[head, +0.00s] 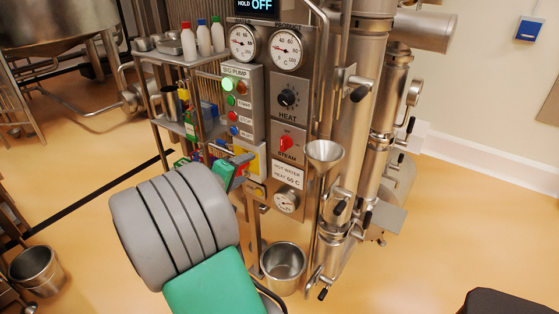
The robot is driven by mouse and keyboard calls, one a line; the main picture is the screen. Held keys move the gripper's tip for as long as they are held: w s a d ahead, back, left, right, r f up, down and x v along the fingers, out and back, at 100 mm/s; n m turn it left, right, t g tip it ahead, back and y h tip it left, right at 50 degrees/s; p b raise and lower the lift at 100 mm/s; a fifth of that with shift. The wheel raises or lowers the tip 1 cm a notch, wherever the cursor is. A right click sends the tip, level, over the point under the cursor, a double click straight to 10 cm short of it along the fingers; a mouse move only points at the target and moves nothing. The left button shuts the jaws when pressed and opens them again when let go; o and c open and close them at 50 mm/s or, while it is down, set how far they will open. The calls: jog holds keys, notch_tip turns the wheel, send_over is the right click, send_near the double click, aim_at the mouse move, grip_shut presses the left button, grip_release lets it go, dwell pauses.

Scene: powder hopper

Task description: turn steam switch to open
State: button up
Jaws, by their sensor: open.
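The steam switch (286,144) is a small red knob on the steel control panel, above the label "STEAM". Which position it points to is too small to read. My gripper (243,163) is partly hidden behind my large grey wrist. Its visible finger parts are open, to the left of the steam switch and a little lower, in front of the panel's left part. They look apart from the switch, and I see nothing held.
Above the switch is a black HEAT knob (288,97), with two dials higher up. A button box (243,105) stands left. A steel funnel (324,153) and vertical pipes (358,120) crowd the right. A steel bucket (283,267) is below.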

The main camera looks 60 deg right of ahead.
aim_at(282, 146)
jog(key=s+d+h, duration=0.1)
jog(key=s+d, duration=0.1)
jog(key=d, duration=0.2)
jog(key=s+d+r+n+g+h, duration=0.1)
jog(key=s+d, duration=0.1)
jog(key=d, duration=0.2)
jog(key=s+d+r+g+h, duration=0.1)
jog(key=s+d, duration=0.1)
jog(key=d, duration=0.2)
jog(key=shift+s+d+r+n, duration=0.1)
jog(key=shift+d+n, duration=0.2)
jog(key=shift+c, duration=0.5)
jog(key=c, duration=1.3)
